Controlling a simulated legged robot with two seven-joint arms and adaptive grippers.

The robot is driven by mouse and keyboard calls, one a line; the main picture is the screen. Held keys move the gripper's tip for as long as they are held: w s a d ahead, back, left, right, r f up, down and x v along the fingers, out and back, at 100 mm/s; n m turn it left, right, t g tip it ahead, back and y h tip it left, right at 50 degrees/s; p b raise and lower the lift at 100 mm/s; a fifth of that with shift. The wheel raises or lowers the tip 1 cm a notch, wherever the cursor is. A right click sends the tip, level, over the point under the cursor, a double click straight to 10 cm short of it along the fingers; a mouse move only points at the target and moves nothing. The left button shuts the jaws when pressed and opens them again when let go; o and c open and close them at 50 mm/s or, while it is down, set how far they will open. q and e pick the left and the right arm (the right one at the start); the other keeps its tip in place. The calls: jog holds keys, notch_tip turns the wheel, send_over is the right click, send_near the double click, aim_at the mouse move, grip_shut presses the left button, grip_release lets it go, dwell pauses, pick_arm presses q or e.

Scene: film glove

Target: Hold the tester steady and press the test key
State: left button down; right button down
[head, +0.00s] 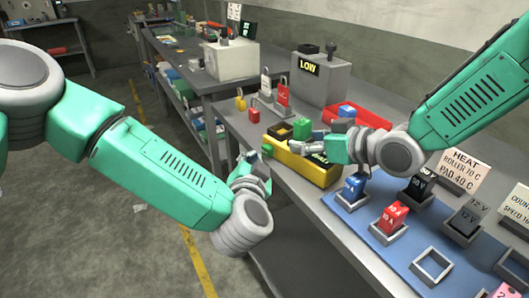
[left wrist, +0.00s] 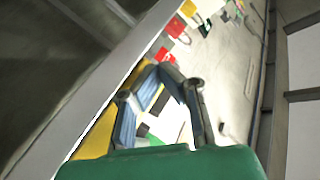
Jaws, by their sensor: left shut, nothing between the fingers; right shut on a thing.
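The yellow tester (head: 318,176) lies near the front edge of the grey bench, with a dark socket (head: 280,131) and a green key (head: 267,150) at its left end. My right gripper (head: 297,148) reaches across the tester from the right and is shut on it; the exact contact is partly hidden by the fingers. My left gripper (head: 250,157) is shut and empty, just off the bench edge, left of the green key. In the left wrist view its fingertips (left wrist: 160,68) meet in front of the yellow tester (left wrist: 97,138). Whether it touches the key cannot be told.
A green block (head: 302,127) stands behind the tester. A grey box marked LOW (head: 322,80), a red tray (head: 372,117) and padlocks (head: 283,92) are further back. A blue mat (head: 390,250) with several coloured blocks in holders lies at the right.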

jog(key=shift+r, duration=0.1)
dwell(0.7)
pick_arm(q)
jog(key=shift+w+d+r, duration=0.1)
jog(key=shift+w+d, duration=0.1)
jog(key=shift+d, duration=0.1)
jog(key=shift+w+d, duration=0.4)
dwell(1.1)
jog(key=shift+s, duration=0.1)
pick_arm(e)
jog(key=shift+a, duration=0.1)
pick_arm(q)
jog(key=shift+s+a, duration=0.6)
jog(key=shift+a, duration=0.15)
jog(key=shift+s+a, duration=1.65)
jog(key=shift+a, duration=0.25)
pick_arm(e)
jog(key=c, duration=0.7)
grip_release()
jog(key=shift+c, duration=0.2)
